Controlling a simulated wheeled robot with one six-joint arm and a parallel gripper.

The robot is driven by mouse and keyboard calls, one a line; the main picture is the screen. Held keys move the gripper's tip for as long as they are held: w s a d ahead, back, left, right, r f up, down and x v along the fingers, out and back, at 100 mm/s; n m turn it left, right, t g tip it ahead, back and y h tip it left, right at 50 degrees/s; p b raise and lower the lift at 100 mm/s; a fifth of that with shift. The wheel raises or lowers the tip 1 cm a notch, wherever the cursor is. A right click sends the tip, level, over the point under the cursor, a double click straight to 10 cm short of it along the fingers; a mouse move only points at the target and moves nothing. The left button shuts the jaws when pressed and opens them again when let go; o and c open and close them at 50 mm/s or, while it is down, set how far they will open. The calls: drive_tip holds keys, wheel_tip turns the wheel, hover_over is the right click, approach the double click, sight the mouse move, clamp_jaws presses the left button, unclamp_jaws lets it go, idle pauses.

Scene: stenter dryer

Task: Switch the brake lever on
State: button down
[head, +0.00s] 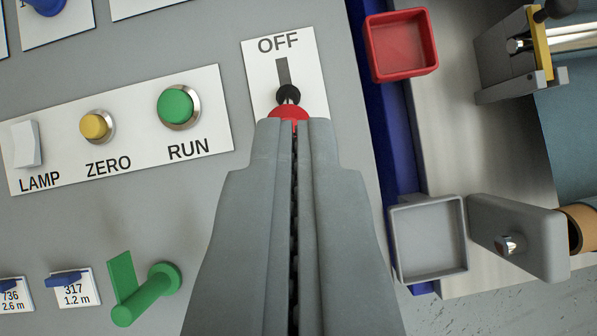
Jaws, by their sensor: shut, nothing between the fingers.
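A white plate marked OFF (306,74) lies on the grey panel at the top middle. It has a dark upright slot, and a small lever with a black part (288,93) and a red knob (288,112) sits at the slot's lower end. No brake label shows, but this is the likely brake lever. My gripper (295,122) is shut and empty, its fingertips over the lower side of the red knob. I cannot tell whether they touch. The lower part of the plate is hidden behind my gripper.
Left of the plate are the green RUN button (175,105), yellow ZERO button (94,126) and white LAMP switch (26,144). A green handle (146,295) stands out at the lower left. A red tray (402,45) and grey tray (428,238) are to the right.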

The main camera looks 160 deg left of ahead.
drive_tip(key=shift+s+d+r, duration=0.3)
drive_tip(key=shift+s+r, duration=0.35)
drive_tip(key=shift+s, duration=0.25)
drive_tip(key=s+a+r+m+t+h, duration=0.1)
drive_tip(key=s+a+r+t, duration=0.1)
drive_tip(key=s+t, duration=0.3)
drive_tip(key=s+a+r+m+t+h, duration=0.1)
drive_tip(key=s+a+r+t, duration=0.1)
drive_tip(key=s+a+t, duration=0.2)
drive_tip(key=s+t, duration=0.1)
drive_tip(key=s, duration=0.2)
drive_tip(key=shift+s+a, duration=0.25)
drive_tip(key=shift+a, duration=0.15)
idle(1.2)
